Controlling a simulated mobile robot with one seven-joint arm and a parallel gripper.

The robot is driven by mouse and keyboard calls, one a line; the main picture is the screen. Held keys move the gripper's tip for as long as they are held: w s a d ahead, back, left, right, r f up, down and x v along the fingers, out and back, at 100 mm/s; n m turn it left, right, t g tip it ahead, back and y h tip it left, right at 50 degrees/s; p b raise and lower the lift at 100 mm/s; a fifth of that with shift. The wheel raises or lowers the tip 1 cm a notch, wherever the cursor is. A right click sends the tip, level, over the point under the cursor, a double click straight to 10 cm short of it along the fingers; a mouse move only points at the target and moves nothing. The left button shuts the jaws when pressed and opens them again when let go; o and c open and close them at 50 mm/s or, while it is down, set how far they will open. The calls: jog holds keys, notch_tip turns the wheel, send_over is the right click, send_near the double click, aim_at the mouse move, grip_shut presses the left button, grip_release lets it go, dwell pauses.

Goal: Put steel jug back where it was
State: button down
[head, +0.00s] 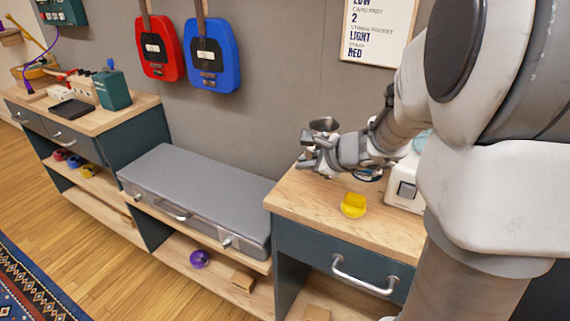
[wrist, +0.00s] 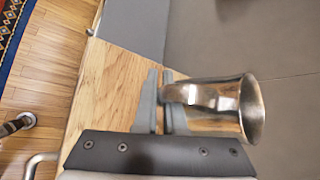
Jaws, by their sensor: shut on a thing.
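The steel jug (head: 324,125) is a small shiny metal vessel with a flared mouth. My gripper (head: 312,152) is shut on it, above the right wooden cabinet top (head: 300,193). In the wrist view, the jug (wrist: 232,122) lies to the right of my gripper's fingers (wrist: 162,103), with its handle running to them. In the head view its mouth faces up and it looks roughly upright. My gripper partly hides its lower part. I cannot tell for certain whether its base touches the wood.
A yellow object (head: 353,205) and a white box-like device (head: 403,190) are on the same top. A grey metal case (head: 200,190) lies on the lower middle section. The left cabinet top (head: 130,110) holds a teal box (head: 113,90). Red (head: 158,48) and blue (head: 212,52) cases hang on the wall.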

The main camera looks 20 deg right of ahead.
aim_at(303, 191)
jog(key=shift+f+b, duration=1.1)
jog(key=shift+f, duration=1.15)
jog(key=shift+f, duration=0.1)
jog(key=shift+f, duration=0.1)
jog(key=c, duration=1)
grip_release()
jog(key=shift+r, duration=0.2)
jog(key=shift+s+d+r, duration=0.1)
jog(key=shift+s+r, duration=0.1)
jog(key=shift+r, duration=0.05)
jog(key=p+v, duration=0.4)
jog(key=v, duration=0.7)
jog(key=shift+s+p, duration=0.25)
jog(key=shift+p, duration=0.1)
